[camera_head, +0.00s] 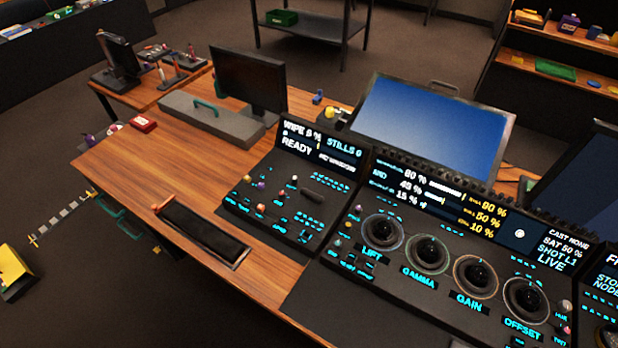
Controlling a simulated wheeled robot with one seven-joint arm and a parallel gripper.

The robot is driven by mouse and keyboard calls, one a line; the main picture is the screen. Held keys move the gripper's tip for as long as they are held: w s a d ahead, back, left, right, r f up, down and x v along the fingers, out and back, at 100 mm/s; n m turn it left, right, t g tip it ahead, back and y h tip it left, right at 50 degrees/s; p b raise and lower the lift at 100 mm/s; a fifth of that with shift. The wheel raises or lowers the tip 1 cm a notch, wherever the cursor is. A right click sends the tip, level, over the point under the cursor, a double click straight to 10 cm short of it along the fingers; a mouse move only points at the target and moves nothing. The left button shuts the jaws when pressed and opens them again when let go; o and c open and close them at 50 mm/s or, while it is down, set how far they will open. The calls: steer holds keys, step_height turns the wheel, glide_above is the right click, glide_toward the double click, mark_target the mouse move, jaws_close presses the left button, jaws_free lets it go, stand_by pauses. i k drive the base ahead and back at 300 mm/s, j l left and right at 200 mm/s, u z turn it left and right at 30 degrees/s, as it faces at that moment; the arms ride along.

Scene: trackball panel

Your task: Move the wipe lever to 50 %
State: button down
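The left control panel (240,205) stands on the wooden desk. Its display (318,148) reads what looks like "WIPE 0 %", though the digit is blurred, with "STILLS 0" and "READY" beside and below it. A dark bar-shaped handle (313,195) sits on the right half of this panel and looks like the wipe lever. Its slot and any scale marks are too small to read. Small coloured knobs and lit cyan labels lie to its left. My gripper is not in view.
A larger panel with trackballs (382,231) adjoins on the right, below a blue screen (433,128). A dark tray (203,232) lies on the desk (150,165) to the left. A black monitor (248,80) and a grey case (212,120) stand behind.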

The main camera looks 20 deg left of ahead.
mark_target(318, 198)
steer(key=i+j+u, duration=0.2)
steer(key=j, duration=0.3)
steer(key=i+j+u, duration=0.2)
steer(key=j, duration=0.25)
steer(key=i+j+u, duration=0.2)
steer(key=j, duration=0.25)
steer(key=i, duration=0.1)
